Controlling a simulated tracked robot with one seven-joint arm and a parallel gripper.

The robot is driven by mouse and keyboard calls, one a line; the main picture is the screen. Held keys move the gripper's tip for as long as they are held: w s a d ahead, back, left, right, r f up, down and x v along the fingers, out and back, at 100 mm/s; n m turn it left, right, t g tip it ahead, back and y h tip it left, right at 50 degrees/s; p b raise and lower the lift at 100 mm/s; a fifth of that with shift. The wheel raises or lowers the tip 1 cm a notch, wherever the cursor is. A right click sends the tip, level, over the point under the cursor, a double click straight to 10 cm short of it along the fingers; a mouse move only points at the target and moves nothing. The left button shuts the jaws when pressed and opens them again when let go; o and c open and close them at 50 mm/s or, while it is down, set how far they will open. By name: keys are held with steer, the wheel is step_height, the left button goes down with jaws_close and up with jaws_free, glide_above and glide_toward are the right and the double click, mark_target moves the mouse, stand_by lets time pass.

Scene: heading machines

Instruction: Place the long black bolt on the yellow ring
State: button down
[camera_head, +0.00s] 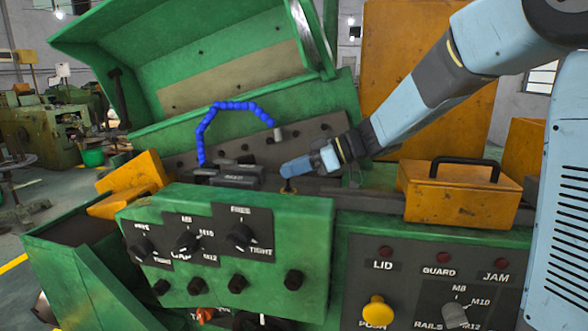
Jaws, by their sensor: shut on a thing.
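My gripper (289,170) is at the end of the blue-grey arm that reaches in from the upper right. It is over the bed of the green machine, just behind the front control panel. It is shut on a small dark piece that looks like the long black bolt (288,184), mostly hidden by the fingers. A thin yellowish edge, which looks like the yellow ring (288,191), shows right below the bolt. At this size I cannot tell whether the bolt touches the ring.
The green control panel (320,215) with black knobs stands close in front. A raised green lid (190,60) is behind. A blue segmented hose (203,130) arches left of my gripper, near a dark block (235,176). A yellow box with a black handle (460,193) is at right.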

steer(key=c, duration=1.2)
jaws_free()
steer(key=shift+f, duration=0.1)
steer(key=shift+d+r, duration=0.1)
steer(key=shift+r, duration=0.1)
steer(key=v, duration=0.7)
steer(key=shift+d, duration=0.15)
